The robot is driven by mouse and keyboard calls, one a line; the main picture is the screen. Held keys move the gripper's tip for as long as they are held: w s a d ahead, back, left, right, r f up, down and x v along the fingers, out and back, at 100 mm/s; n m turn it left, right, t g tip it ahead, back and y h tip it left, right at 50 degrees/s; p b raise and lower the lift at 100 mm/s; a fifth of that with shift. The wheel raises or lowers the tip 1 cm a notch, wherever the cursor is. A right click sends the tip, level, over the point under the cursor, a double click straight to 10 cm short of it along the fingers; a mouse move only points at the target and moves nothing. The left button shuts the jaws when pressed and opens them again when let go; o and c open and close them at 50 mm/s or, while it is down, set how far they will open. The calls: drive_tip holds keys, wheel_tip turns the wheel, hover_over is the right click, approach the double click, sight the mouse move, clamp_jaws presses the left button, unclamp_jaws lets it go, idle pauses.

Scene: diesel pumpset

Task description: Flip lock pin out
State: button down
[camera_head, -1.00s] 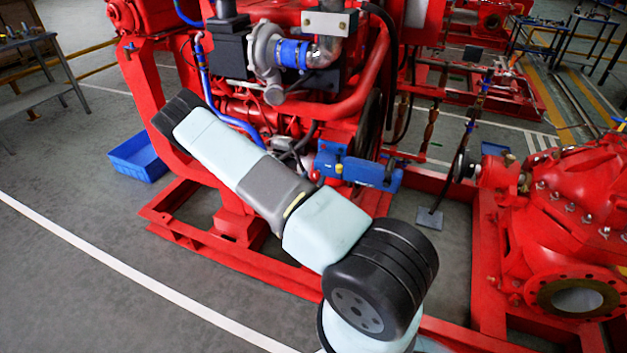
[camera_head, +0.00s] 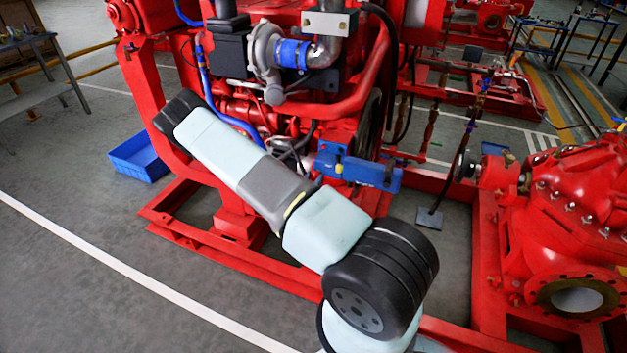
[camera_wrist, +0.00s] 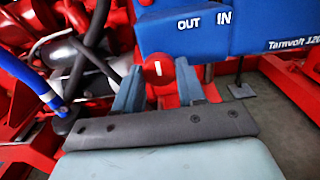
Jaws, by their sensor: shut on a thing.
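A red round knob (camera_wrist: 158,69) with a white bar mark shows in the wrist view, just under the lower left part of a blue housing (camera_wrist: 185,32). The housing carries the white words OUT and IN, with OUT nearer the knob. I take this knob for the lock pin's handle. My gripper (camera_wrist: 158,85) is shut on it, with one grey-blue finger on each side. The fingers hide part of its sides and what lies below it. In the head view the blue housing (camera_head: 357,172) sits on the engine's side, and my gripper cannot be made out there.
Red engine pipes and a dark hose (camera_wrist: 95,25) lie close at the left of my gripper, with a blue hose (camera_wrist: 35,80) farther left. A red frame rail (camera_head: 240,270) runs below my arm. A blue bin (camera_head: 140,157) stands on the floor at the left.

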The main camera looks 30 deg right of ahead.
drive_tip(key=shift+a, duration=0.15)
drive_tip(key=shift+v, duration=2.1)
drive_tip(key=shift+w+a, duration=0.1)
drive_tip(key=c, duration=1)
unclamp_jaws()
drive_tip(key=o, duration=0.4)
drive_tip(key=shift+c, duration=0.2)
drive_tip(key=v, duration=1.3)
drive_tip(key=shift+s+a, duration=0.2)
drive_tip(key=shift+s, duration=0.2)
drive_tip(key=shift+f, duration=0.1)
